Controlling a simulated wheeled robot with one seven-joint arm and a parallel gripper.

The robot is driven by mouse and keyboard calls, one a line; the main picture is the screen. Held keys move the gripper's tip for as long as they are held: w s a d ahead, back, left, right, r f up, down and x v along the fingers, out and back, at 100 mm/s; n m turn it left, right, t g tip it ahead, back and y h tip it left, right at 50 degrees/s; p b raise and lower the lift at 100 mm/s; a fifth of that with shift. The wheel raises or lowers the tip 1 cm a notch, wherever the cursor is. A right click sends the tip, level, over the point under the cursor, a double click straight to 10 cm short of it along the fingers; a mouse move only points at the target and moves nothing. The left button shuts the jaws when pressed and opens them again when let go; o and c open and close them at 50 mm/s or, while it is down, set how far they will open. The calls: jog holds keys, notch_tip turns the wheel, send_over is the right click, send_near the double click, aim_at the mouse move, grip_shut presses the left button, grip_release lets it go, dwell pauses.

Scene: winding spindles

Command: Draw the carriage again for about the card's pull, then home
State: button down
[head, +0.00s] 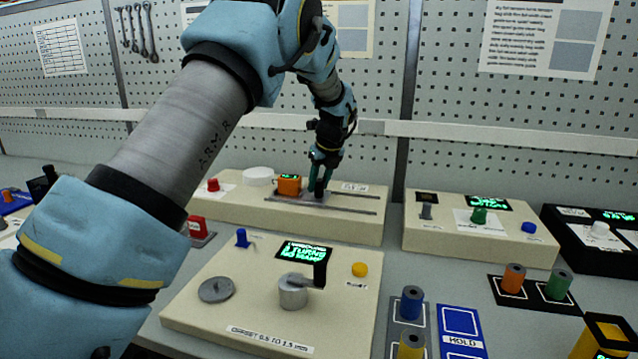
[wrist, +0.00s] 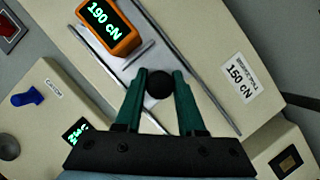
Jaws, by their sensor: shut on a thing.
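My gripper (head: 320,172) is at the carriage on the cream rail box at the back. In the wrist view its green fingers (wrist: 158,88) are shut on a round black knob (wrist: 158,82). The grey carriage plate (head: 305,198) sits between two dark rails. An orange gauge (head: 289,185) stands on it, left of my fingers, and reads 190 cN in the wrist view (wrist: 108,25). A white card (wrist: 237,78) on the box reads 150 cN, with smaller print I cannot read.
In front stands a cream winder box with a crank (head: 293,290), a grey disc (head: 216,289), a blue lever (head: 242,238), a yellow button (head: 360,269) and a green display (head: 304,252). A red button (head: 213,184) and white disc (head: 257,176) sit at the rail box's left. Coloured spools (head: 411,303) stand at the right.

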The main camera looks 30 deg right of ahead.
jog(key=s+d+p, duration=0.3)
jog(key=s+d, duration=0.4)
jog(key=shift+s+d, duration=0.1)
jog(key=shift+d, duration=0.25)
jog(key=c, duration=0.5)
grip_release()
jog(key=b+v, duration=0.3)
jog(key=v, duration=0.7)
jog(key=shift+s+r, duration=0.15)
jog(key=shift+r, duration=0.25)
jog(key=shift+a, duration=0.1)
